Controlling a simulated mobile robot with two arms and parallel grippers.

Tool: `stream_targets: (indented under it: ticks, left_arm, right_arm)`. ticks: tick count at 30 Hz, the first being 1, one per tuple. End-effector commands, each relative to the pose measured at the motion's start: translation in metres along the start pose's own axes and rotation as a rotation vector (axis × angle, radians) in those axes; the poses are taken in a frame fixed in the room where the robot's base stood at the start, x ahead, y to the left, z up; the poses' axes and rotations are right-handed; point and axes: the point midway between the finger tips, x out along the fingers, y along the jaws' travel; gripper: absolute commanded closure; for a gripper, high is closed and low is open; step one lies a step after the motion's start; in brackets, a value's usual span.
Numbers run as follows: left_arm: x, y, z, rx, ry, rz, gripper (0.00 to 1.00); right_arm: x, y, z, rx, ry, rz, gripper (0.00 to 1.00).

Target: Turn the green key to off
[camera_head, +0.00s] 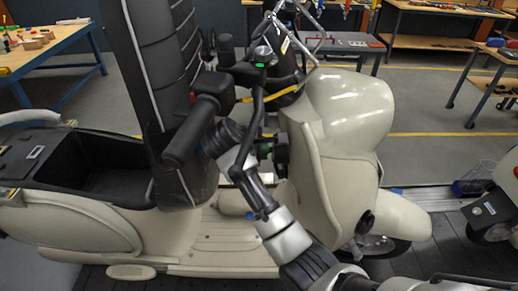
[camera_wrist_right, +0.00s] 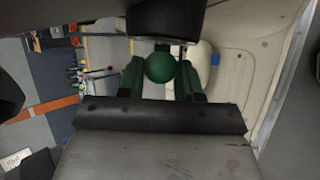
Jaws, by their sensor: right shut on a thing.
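The green key (camera_wrist_right: 159,67) shows its round head in the right wrist view, between the two green fingers of my right gripper (camera_wrist_right: 160,76). The gripper is shut on it. In the head view my right gripper (camera_head: 272,152) reaches in from the lower right to the inner side of the cream scooter's front shield (camera_head: 311,180), below the handlebar. The key's shaft and its lock are hidden, so I cannot tell which position it is turned to. My left gripper is not in view.
A black handlebar grip (camera_head: 190,132) and lever stand close beside my right wrist. The black seat (camera_head: 150,62) is raised upright at the left. A second scooter (camera_head: 500,200) stands at the right edge. Workbenches (camera_head: 50,50) stand behind.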

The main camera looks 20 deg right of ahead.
Motion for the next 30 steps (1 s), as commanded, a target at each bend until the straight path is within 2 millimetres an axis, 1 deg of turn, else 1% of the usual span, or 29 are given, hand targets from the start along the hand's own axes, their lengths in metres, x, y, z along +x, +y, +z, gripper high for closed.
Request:
stream_targets:
  ticks: [2,9,16,23,25,27,28,29,30]
  left_arm:
    - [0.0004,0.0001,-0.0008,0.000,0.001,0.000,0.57]
    - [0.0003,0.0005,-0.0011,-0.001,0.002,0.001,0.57]
    - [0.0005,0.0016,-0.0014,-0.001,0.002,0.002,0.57]
    - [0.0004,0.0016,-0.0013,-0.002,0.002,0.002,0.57]
    - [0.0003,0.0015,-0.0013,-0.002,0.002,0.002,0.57]
    - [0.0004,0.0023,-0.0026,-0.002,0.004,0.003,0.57]
    - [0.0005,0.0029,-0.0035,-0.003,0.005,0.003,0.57]
    - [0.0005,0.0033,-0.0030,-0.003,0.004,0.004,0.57]
    - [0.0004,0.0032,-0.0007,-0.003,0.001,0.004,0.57]
  right_arm:
    - [0.0014,-0.0005,0.0000,-0.024,-0.001,-0.039,0.82]
    - [0.0015,-0.0005,0.0001,-0.033,-0.001,-0.050,0.82]
    - [0.0017,0.0015,-0.0002,-0.157,0.002,-0.242,0.82]
    - [0.0020,0.0008,-0.0001,-0.160,0.002,-0.246,0.82]
    - [0.0020,0.0023,-0.0001,-0.176,0.001,-0.274,0.82]
    - [0.0017,0.0034,-0.0006,-0.225,0.004,-0.348,0.80]
    - [0.0017,0.0037,-0.0010,-0.247,0.007,-0.384,0.75]
    - [0.0016,0.0031,-0.0013,-0.259,0.010,-0.406,0.74]
    - [0.0018,0.0035,-0.0010,-0.268,0.010,-0.421,0.80]
